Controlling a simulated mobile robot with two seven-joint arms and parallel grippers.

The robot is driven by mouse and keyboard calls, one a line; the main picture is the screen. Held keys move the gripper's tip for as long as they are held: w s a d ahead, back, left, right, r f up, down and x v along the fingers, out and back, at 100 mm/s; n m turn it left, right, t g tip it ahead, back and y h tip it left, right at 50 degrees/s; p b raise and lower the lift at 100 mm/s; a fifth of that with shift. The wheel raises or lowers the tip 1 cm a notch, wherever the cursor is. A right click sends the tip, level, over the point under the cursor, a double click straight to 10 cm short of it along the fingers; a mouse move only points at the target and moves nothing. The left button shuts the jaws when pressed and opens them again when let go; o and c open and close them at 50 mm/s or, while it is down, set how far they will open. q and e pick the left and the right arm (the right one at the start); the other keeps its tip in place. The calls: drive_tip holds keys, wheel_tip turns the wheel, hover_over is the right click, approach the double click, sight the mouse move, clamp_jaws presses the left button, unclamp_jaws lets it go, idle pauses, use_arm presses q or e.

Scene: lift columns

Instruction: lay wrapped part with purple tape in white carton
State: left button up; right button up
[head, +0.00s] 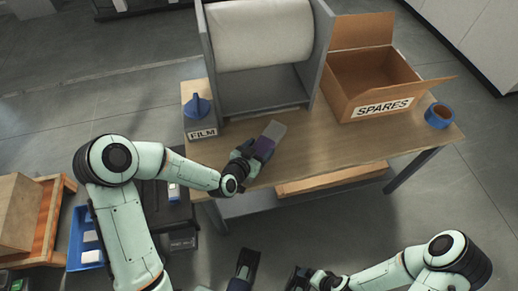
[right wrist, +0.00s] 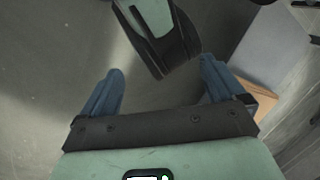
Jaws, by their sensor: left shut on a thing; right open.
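The wrapped part (head: 273,131) is a pale grey block with a purple band of tape (head: 264,145). My left gripper (head: 260,149) is shut on its near end and holds it over the wooden table, in front of the grey roll stand. I cannot tell the gap to the tabletop. My right gripper (head: 298,279) is low in the head view, in front of the table and away from the part. In the right wrist view its blue fingers (right wrist: 160,88) are apart with nothing between them. No white carton shows in either view.
On the table (head: 350,152) stand a white roll (head: 260,35) in a grey stand, a blue-topped FILM holder (head: 199,108), an open brown SPARES box (head: 382,105) and a blue tape ring (head: 438,115). A blue tray (head: 75,250) stands at lower left. Floor shows right of the table.

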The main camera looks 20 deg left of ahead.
use_arm(q)
drive_tip(key=o, duration=1.5)
drive_tip(key=shift+f, duration=0.1)
